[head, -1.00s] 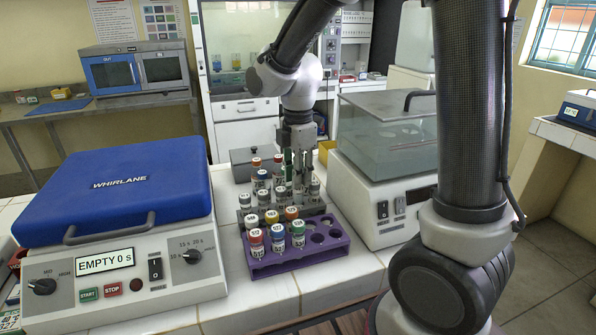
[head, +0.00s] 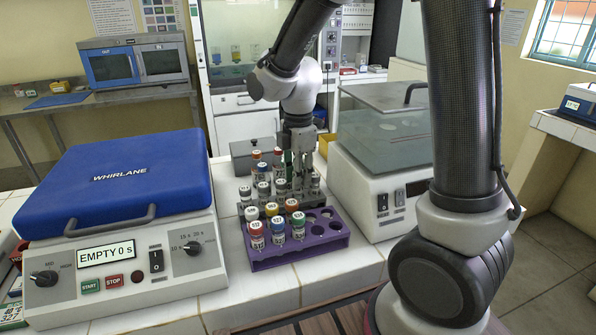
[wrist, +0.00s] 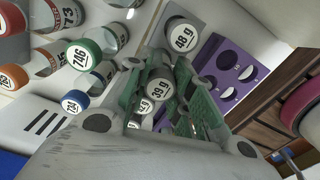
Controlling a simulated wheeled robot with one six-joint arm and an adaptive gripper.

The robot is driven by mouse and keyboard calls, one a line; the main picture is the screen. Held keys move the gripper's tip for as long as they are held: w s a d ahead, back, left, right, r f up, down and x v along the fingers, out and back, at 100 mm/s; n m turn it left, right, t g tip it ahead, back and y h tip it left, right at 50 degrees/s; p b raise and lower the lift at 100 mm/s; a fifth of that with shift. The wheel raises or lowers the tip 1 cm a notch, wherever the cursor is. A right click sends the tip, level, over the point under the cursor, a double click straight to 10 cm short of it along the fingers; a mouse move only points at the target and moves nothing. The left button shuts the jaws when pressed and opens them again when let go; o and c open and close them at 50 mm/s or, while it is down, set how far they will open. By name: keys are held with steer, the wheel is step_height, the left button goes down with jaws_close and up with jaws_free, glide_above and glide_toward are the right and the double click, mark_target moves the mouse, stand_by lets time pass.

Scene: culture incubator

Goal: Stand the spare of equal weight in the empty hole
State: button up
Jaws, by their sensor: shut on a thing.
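My gripper (head: 296,168) points down at the grey rack behind the purple rack. In the wrist view its green-padded fingers (wrist: 165,100) are closed around a grey-capped tube marked 39 g (wrist: 160,87). I cannot tell whether this tube is still seated in the rack. A grey-capped tube marked 48 g (wrist: 182,38) stands beside it. The purple rack (head: 300,251) holds several tubes with red, blue, green, white and amber caps at its left and middle. Its empty holes (head: 322,226) are on the right. They also show in the wrist view (wrist: 229,93).
The centrifuge (head: 120,185) at left has its blue lid closed and reads EMPTY 0 s. A lidded water bath (head: 385,160) stands close on the right. More tubes with coloured caps (head: 256,156) stand behind the grey ones. Bare white counter lies in front of the purple rack.

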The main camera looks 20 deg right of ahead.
steer(key=shift+f, duration=0.95)
steer(key=o, duration=1.3)
steer(key=shift+r, duration=3.8)
